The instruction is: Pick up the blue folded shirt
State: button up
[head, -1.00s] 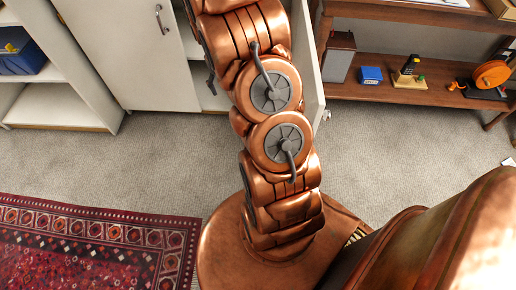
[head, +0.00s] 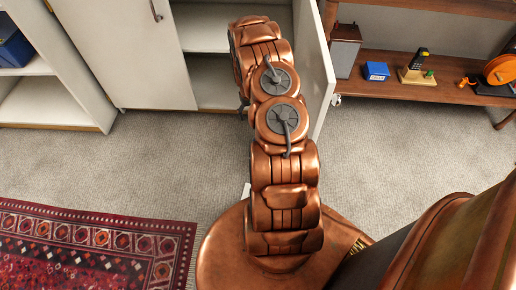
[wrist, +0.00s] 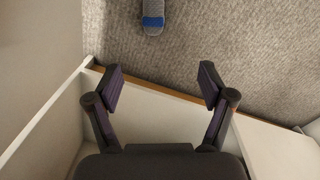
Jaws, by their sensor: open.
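I cannot make out a blue folded shirt for certain in either view. My gripper (wrist: 162,86) is open in the wrist view, with nothing between its two dark fingers. It is over the edge of a white cabinet panel (wrist: 155,125), with the carpet beyond. In the head view my arm reaches toward the open white cabinet (head: 212,82), and the arm hides the gripper and part of the interior. The visible shelves there look bare. A dark blue bin-like thing (head: 14,50) sits on the left shelf, cut off by the picture edge.
A grey and blue object (wrist: 153,14) lies on the carpet in the wrist view. The cabinet's open door (head: 318,75) stands right of my arm. A wooden shelf (head: 440,92) at right holds a blue box (head: 376,71) and a phone (head: 417,62). A red rug (head: 90,245) lies at left.

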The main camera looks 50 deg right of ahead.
jog(key=shift+m+t, duration=0.3)
jog(key=shift+m, duration=0.1)
jog(key=d+f+b, duration=0.1)
jog(key=f, duration=0.4)
jog(key=s+d+f+b, duration=0.1)
jog(key=f+b, duration=0.1)
jog(key=f, duration=0.4)
jog(key=s+f+b, duration=0.1)
jog(key=f, duration=0.5)
jog(key=shift+s+d, duration=0.2)
jog(key=shift+d, duration=0.2)
jog(key=shift+a+f+b, duration=0.1)
jog(key=shift+f+b, duration=0.55)
jog(key=shift+f, duration=0.8)
jog(key=shift+w+a+f+b, duration=0.15)
jog(key=shift+f+b, duration=0.5)
jog(key=shift+f, duration=0.65)
jog(key=shift+w+d+f+b, duration=0.1)
jog(key=shift+f+b, duration=0.5)
jog(key=shift+f, duration=0.65)
jog(key=shift+r, duration=0.1)
jog(key=c, duration=1.3)
jog(key=shift+o, duration=0.2)
